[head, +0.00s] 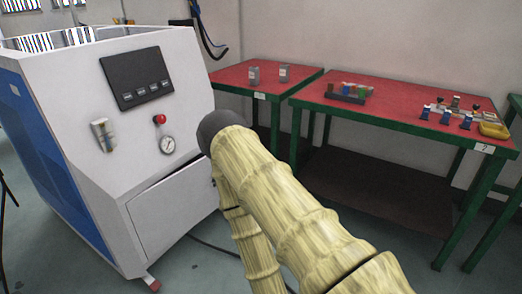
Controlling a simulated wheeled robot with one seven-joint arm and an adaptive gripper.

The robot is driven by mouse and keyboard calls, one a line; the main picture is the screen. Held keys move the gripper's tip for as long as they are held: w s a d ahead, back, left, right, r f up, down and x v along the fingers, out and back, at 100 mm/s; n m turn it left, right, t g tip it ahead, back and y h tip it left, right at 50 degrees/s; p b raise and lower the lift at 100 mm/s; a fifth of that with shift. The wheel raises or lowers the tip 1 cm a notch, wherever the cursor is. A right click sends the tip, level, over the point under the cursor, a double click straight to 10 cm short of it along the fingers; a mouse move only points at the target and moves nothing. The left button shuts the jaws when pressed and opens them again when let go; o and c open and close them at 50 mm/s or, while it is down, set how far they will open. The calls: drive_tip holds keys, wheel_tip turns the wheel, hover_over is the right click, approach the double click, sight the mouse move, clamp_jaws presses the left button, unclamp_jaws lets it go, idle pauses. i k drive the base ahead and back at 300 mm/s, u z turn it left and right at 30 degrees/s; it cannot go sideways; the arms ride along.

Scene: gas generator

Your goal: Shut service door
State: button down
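The service door (172,215) is a pale panel low on the front of the white and blue gas generator (60,100). A dark wedge of gap shows along its top edge, so it appears slightly ajar. Its right edge lies close to my yellow-sleeved arm, which covers that area. I cannot tell whether the arm touches the door. My arm comes in from the lower right, bends at a dark rounded joint and runs back down. No gripper fingers can be made out.
Red-topped tables (400,108) with small parts stand behind on the right. A dark cable (208,244) lies on the grey floor.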

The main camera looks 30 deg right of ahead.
sight(161, 213)
drive_tip(key=z, duration=0.2)
drive_tip(key=i, duration=1.05)
drive_tip(key=u, duration=0.3)
